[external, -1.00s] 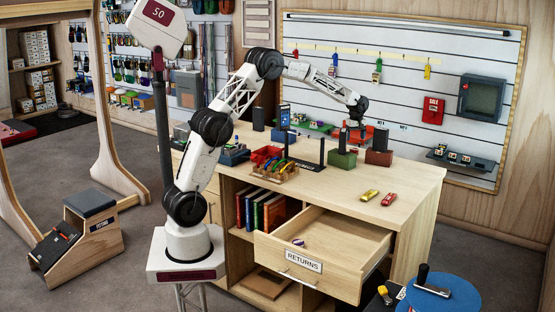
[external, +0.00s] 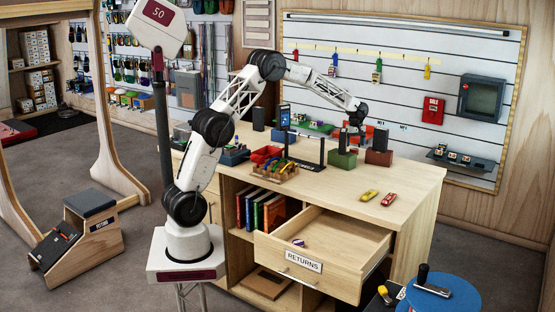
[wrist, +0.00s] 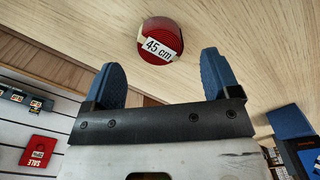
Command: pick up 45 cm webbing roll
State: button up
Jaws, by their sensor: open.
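The 45 cm webbing roll (wrist: 160,40) is a round red coil with a white "45 cm" label on its face, on a pale wooden surface in the wrist view. My gripper (wrist: 164,66) is open, with two blue fingers set wide apart and nothing between them. The roll appears just beyond the fingertips, roughly centred between them, with no visible contact. In the external view my gripper (external: 358,126) is over the far part of the workbench, near the green and dark red blocks. I cannot make out the roll there.
A green block (external: 342,160) and a dark red block (external: 378,157) stand close to my gripper. A black stand (external: 322,153) and a red tray (external: 266,154) are to the left. The bench's front right is clear except for yellow and red pieces. The returns drawer (external: 303,262) is open.

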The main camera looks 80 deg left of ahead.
aim_at(354, 150)
jog(key=shift+f, duration=2.25)
jog(key=c, duration=1)
jog(key=shift+r, duration=0.1)
jog(key=shift+r, duration=4.95)
